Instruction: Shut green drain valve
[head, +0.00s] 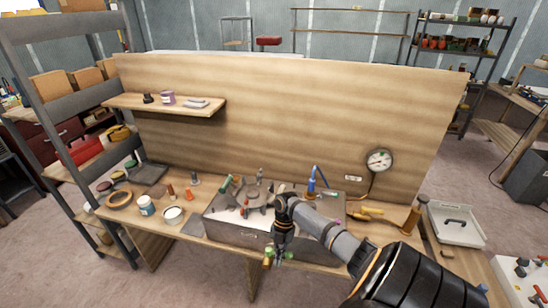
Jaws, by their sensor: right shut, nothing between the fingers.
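The green drain valve (287,255) shows as small green parts low at the front of the grey metal box (232,232), with a brass-coloured piece beside it. My right gripper (278,257) points down in front of the box. Its fingers are shut with nothing between them, and they overlap the green valve in the picture. I cannot tell whether they touch it. The gripper hides part of the valve, so its handle position is unclear. My left gripper is not in view.
The box stands on a wooden bench with a tall back panel (300,110). A green-handled item (225,186) and a blue-handled item (312,180) are at the box. A gauge (379,160) hangs at right. Jars and cans, including a white can (173,215), stand left. A white case (455,224) is right.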

